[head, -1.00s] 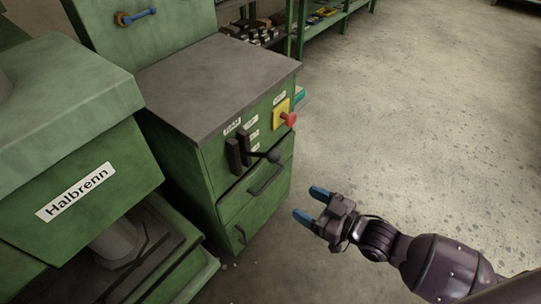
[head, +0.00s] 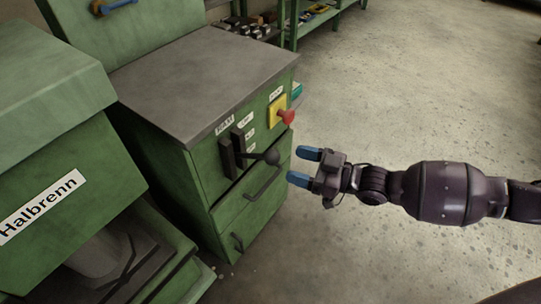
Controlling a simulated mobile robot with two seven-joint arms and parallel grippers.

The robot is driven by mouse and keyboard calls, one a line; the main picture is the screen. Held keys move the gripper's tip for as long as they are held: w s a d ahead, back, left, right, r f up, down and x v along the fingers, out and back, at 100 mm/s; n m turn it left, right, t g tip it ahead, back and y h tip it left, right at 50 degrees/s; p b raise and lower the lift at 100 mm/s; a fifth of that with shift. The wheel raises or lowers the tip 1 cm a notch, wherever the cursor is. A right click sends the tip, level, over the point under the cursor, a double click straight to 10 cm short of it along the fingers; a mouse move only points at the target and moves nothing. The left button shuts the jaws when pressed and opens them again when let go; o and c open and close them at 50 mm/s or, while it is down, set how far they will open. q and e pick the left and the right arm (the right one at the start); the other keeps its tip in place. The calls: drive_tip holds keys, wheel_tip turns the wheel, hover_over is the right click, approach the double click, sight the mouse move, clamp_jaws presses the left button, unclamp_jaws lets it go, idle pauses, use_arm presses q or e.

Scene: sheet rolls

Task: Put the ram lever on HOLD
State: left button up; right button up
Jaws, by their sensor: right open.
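The ram lever (head: 270,156) is a dark arm with a round black knob, sticking out of a black slotted plate (head: 232,157) on the green cabinet's front. A white label above the plate appears to read RAM, and small white labels sit beside the slot; their words are too small to read surely. My right gripper (head: 304,167) has blue fingertips. It is open and empty, just right of the knob and apart from it in the picture, pointing left towards it. My left gripper is not in view.
A red emergency button (head: 287,116) on a yellow plate sits above and right of the lever. A drawer handle (head: 263,182) lies just below the knob. The green Halbrenn machine (head: 60,190) stands at left. Open concrete floor lies to the right.

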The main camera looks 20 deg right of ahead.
sight(271, 155)
drive_tip(key=x, duration=0.5)
drive_tip(key=shift+w+a+f+b, duration=0.1)
drive_tip(key=shift+w+a+b, duration=0.05)
drive_tip(key=shift+a+b, duration=0.15)
drive_tip(key=shift+x, duration=0.8)
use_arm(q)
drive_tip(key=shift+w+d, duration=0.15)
